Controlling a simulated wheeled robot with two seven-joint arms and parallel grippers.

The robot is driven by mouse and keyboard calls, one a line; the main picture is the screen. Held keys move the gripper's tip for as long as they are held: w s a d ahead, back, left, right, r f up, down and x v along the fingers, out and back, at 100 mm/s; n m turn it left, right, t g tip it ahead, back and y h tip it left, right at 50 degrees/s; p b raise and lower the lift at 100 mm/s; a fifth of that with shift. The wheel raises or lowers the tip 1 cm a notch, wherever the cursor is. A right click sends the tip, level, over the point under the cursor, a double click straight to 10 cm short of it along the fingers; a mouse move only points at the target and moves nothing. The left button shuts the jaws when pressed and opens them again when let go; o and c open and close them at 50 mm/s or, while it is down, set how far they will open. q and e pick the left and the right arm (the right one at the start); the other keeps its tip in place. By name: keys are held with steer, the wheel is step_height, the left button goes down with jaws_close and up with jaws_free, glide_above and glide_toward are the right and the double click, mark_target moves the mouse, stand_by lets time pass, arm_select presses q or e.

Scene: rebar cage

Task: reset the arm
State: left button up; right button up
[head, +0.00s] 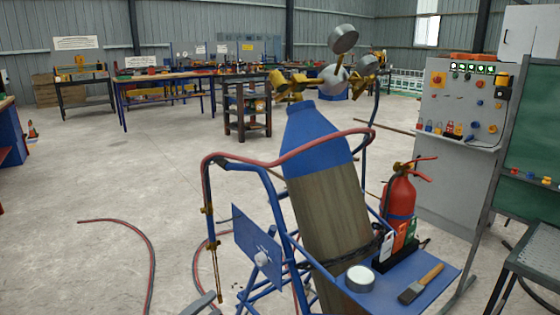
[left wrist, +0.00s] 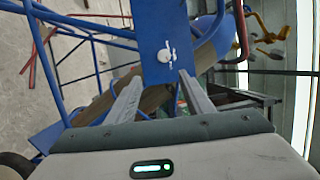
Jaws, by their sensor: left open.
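My left gripper shows only as a grey finger piece (head: 200,303) at the bottom edge of the head view, left of the blue cart frame. In the left wrist view its two fingers are spread with a gap between them (left wrist: 158,80), and nothing is held. Beyond the fingers is a blue plate (left wrist: 153,22) with a white knob (left wrist: 165,55). In the head view the same plate (head: 252,236) is on the cart's left side. I cannot tell how far the fingertips are from it. My right gripper is not in view.
The cart carries a tilted gas cylinder (head: 325,205) with gauges (head: 343,39), a red hose (head: 290,153) and a torch (head: 215,260). A fire extinguisher (head: 399,198) and a blue shelf (head: 425,275) are at right. Hoses (head: 145,240) lie on the otherwise open floor at left.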

arm_select(q)
steer(key=s+d+f+n+g+y, duration=0.25)
steer(key=s+f+n, duration=0.45)
steer(key=s, duration=0.4)
steer(key=s+d+f+n+g+y, duration=0.1)
steer(key=s+f+n+g+y, duration=0.2)
steer(key=s+n, duration=0.6)
steer(key=s+d+f+n+g+y, duration=0.1)
steer(key=s+f+n+g+y, duration=0.15)
steer(key=s+f+n, duration=0.7)
steer(key=s+a+f+m+g+y+p, duration=0.1)
steer(key=s+a+f+p, duration=0.1)
steer(key=f+p, duration=0.5)
steer(key=s+a+f+m+y+p, duration=0.1)
steer(key=s+a+f+p, duration=0.2)
steer(key=f+p, duration=0.5)
steer(key=shift+s+a+f+g+y+p, duration=0.3)
steer(key=shift+s+p, duration=0.35)
steer(key=shift+p, duration=0.5)
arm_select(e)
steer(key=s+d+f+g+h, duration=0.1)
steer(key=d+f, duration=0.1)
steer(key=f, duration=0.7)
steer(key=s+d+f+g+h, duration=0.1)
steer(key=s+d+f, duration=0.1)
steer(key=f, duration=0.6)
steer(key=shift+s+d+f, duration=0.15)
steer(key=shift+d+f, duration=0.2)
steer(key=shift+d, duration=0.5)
